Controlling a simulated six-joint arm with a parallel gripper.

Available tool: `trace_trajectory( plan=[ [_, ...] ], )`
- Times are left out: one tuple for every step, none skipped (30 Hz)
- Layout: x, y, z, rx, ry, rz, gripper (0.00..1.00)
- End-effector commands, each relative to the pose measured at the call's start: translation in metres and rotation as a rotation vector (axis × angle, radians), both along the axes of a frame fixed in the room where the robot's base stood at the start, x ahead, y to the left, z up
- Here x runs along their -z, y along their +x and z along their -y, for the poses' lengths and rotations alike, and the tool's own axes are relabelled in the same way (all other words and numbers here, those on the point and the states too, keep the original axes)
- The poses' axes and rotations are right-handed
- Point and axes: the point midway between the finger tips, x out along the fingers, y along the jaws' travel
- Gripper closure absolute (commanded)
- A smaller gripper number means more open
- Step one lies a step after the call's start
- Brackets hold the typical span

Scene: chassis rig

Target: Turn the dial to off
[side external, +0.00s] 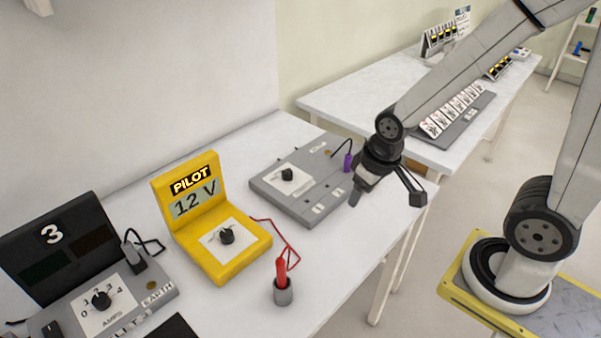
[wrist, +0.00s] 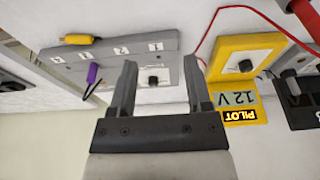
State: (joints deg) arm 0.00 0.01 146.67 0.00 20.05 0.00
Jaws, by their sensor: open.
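Several units on the bench carry dials. A yellow PILOT unit shows 12 V and has a black dial (side external: 226,236) on a white plate; this dial also shows in the wrist view (wrist: 245,66). A grey flat box has a black dial (side external: 288,174), seen between my fingers in the wrist view (wrist: 153,78). A dark unit showing 3 has an AMPS dial (side external: 101,300) marked with numbers. I cannot read any off mark. My gripper (side external: 386,196) is open and empty, above the bench's right edge, beside the grey box and touching no dial.
A purple plug (side external: 348,162) and a yellow plug (wrist: 78,39) are by the grey box. A red probe stands in a grey cup (side external: 284,293), its red lead beside the yellow unit. A second table (side external: 350,98) behind holds a card-covered panel.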

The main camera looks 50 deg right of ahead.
Motion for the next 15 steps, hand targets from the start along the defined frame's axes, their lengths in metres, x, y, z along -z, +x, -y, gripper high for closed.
trace_trajectory(
  plan=[
    [0.0,0.0,0.0,0.0,0.0,0.0,0.2],
    [0.0,0.001,0.0,-0.001,0.0,0.0,0.19],
    [0.0,0.002,-0.001,-0.002,0.001,-0.001,0.19],
    [0.0,0.003,-0.001,-0.003,0.0,-0.001,0.19],
    [-0.001,0.004,-0.002,-0.005,0.0,-0.002,0.19],
    [-0.001,0.007,-0.003,-0.008,0.0,-0.005,0.19],
    [-0.001,0.01,-0.004,-0.011,0.0,-0.007,0.19],
    [-0.001,0.013,-0.005,-0.016,0.0,-0.009,0.19],
    [-0.002,0.018,-0.008,-0.021,0.0,-0.013,0.19],
    [-0.002,0.023,-0.01,-0.026,0.0,-0.017,0.19],
    [-0.002,0.027,-0.012,-0.032,0.0,-0.022,0.19],
    [-0.003,0.035,-0.016,-0.041,0.0,-0.027,0.19],
    [-0.003,0.041,-0.019,-0.048,0.0,-0.033,0.19],
    [-0.003,0.047,-0.022,-0.056,-0.001,-0.038,0.19],
    [-0.003,0.056,-0.028,-0.067,-0.002,-0.046,0.19]
  ],
)
